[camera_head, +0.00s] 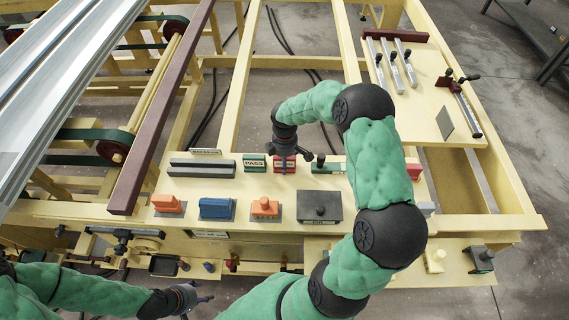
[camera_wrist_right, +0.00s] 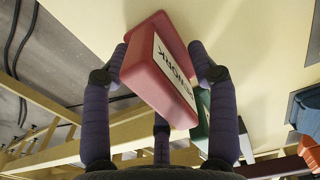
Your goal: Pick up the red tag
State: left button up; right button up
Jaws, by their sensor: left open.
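The red tag (camera_wrist_right: 157,72) is a red block with a white label in dark lettering. In the right wrist view it fills the space between the fingers of my right gripper (camera_wrist_right: 160,75), with a fingertip close by each side. Whether the fingers press on it is unclear. In the head view the red tag (camera_head: 284,167) stands on the cream bench beside the green PASS tag, and my right gripper (camera_head: 287,153) is just above and around it, partly hiding it. My left gripper (camera_head: 197,299) is open and empty at the lower left, well away from the tag.
The green PASS tag (camera_head: 254,162) is close on the left, and a green piece (camera_head: 327,167) close on the right. Orange (camera_head: 167,204), blue (camera_head: 215,208) and dark grey (camera_head: 319,206) blocks stand in front. A long grey bar (camera_head: 201,168) lies to the left.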

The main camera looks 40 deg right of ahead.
grip_shut()
jog(key=shift+r, duration=0.1)
notch_tip(320, 180, up, 10)
jog(key=shift+f+p, duration=0.1)
jog(key=shift+p, duration=0.55)
jog(key=c, duration=0.8)
grip_release()
grip_shut()
